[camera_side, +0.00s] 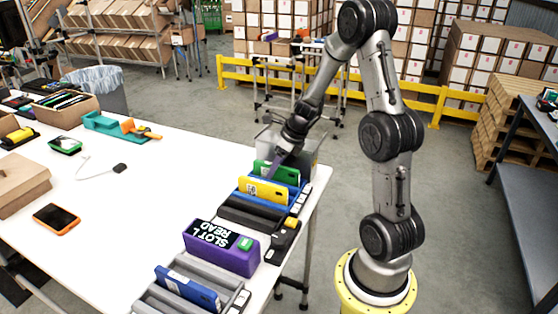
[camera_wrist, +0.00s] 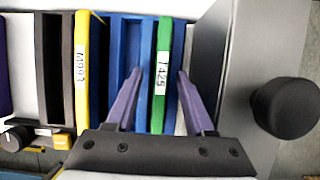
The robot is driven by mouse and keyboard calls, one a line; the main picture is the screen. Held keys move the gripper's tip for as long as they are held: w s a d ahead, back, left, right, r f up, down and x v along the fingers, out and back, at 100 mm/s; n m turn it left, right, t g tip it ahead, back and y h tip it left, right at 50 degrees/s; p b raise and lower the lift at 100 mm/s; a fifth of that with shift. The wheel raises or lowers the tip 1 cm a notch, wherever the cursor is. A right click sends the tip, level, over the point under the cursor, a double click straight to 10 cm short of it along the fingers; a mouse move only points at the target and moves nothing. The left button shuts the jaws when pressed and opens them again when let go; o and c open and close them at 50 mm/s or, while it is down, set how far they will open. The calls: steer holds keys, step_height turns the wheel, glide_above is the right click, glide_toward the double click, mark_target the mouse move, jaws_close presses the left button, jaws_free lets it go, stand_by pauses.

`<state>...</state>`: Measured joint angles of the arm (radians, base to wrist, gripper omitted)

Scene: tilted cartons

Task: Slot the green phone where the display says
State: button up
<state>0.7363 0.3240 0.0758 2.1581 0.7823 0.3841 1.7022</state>
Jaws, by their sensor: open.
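The green phone (camera_side: 287,172) stands upright at the far end of the row of racks; the wrist view shows its edge and white label (camera_wrist: 160,75). My gripper (camera_side: 278,158) is over it, fingers pointing down. In the wrist view my gripper (camera_wrist: 159,72) is open, one finger on each side of the green phone, with visible gaps. A blue rack (camera_wrist: 126,60) is beside the phone.
A yellow phone (camera_side: 262,190) stands close to the green one, before a black rack (camera_side: 245,212). A blue phone (camera_side: 188,288) stands in the grey rack nearest the camera. A grey bin (camera_wrist: 235,50) is right beside the gripper. An orange-edged phone (camera_side: 56,220) lies on the white table (camera_side: 120,230).

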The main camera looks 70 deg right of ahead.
steer(key=v, duration=1.3)
steer(key=shift+s+r, duration=0.15)
steer(key=shift+r, duration=0.2)
step_height(320, 180, up, 7)
stand_by(0.5)
